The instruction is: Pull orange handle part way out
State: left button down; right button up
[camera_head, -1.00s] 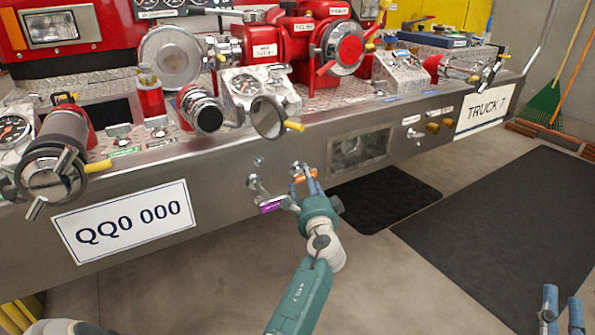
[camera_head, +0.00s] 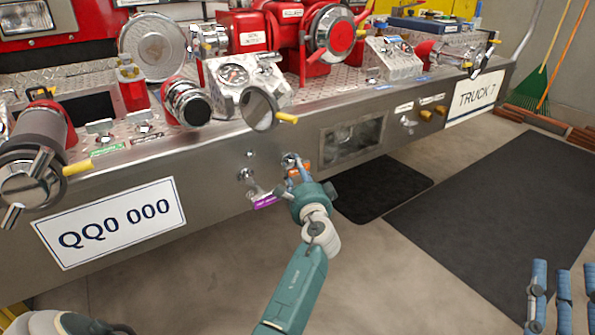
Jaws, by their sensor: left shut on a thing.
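The orange handle (camera_head: 294,173) sits on the steel bumper front, at the end of a short rod from a round fitting. My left gripper (camera_head: 299,174) is at it, with its blue fingers shut on the handle and covering part of it. A purple handle (camera_head: 264,201) hangs from a similar fitting just to the left, close to the gripper's left side. How far the orange handle stands out is hard to tell. My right gripper (camera_head: 550,292) is at the bottom right corner, its blue fingers apart and empty over the floor.
The steel bumper (camera_head: 225,203) carries a QQ0 000 plate (camera_head: 110,222), a TRUCK 7 plate (camera_head: 473,93), gauges, valves and capped outlets. A recessed window (camera_head: 352,140) lies right of the handle. Dark mats (camera_head: 500,190) cover the floor, with free room in front.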

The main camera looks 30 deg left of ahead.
pick_arm(q)
jog(key=shift+s+d, duration=0.3)
jog(key=shift+d, duration=0.4)
jog(key=shift+s+d, duration=0.3)
jog(key=shift+d, duration=0.4)
jog(key=c, duration=1.1)
grip_release()
pick_arm(e)
jog(key=shift+r, duration=0.1)
jog(key=shift+r, duration=0.15)
